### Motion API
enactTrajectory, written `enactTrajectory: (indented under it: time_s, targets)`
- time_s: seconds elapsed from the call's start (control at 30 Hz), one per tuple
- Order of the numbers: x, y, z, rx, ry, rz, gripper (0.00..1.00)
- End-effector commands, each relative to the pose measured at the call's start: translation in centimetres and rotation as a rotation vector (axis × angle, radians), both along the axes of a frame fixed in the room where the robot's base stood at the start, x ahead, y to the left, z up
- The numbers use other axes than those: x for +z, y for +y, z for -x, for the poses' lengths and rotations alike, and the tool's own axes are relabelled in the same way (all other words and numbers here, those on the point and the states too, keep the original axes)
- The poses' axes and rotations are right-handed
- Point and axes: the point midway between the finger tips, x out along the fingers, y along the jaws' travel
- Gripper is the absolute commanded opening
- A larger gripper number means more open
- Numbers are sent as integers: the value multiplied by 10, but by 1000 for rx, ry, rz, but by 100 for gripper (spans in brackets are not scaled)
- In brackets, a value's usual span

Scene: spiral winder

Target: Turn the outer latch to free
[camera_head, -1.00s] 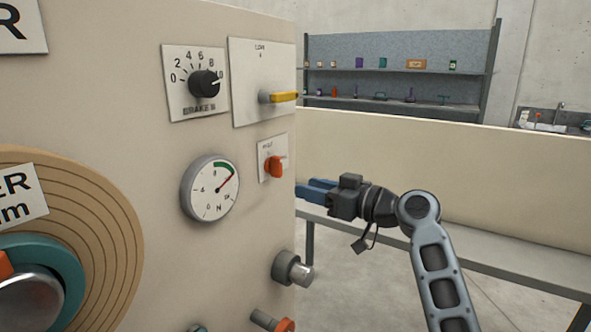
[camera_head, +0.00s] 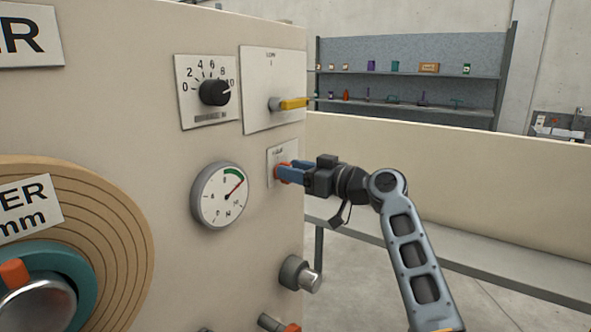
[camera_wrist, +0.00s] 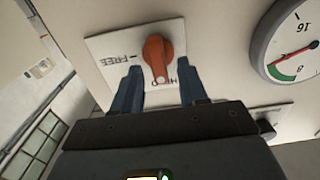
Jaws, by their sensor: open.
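The latch is an orange-red knob (camera_wrist: 157,57) on a white plate (camera_wrist: 105,45) on the machine's front. In the wrist view the plate reads FREE on the left and a partly hidden word, seemingly HELD, below the knob. The knob's narrow end points down in that view, toward the partly hidden word. My gripper (camera_wrist: 160,88) is open, with its blue fingers on either side of the knob's narrow end, apart from it. In the head view my gripper (camera_head: 289,173) covers most of the knob.
A pressure gauge (camera_head: 220,195) is left of the latch. A yellow lever (camera_head: 291,104) and a black brake dial (camera_head: 214,92) sit above. A metal knob (camera_head: 299,274) juts out below. A bench (camera_head: 450,258) stands to the right.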

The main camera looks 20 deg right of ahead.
Motion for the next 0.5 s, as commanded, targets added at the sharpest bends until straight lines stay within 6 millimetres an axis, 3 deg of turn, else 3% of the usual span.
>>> enactTrajectory:
  time_s: [0.17, 0.5]
  targets:
    - [0, 0, 0, 0, 0, 0, 43]
    - [0, 0, 0, 0, 0, 0, 11]
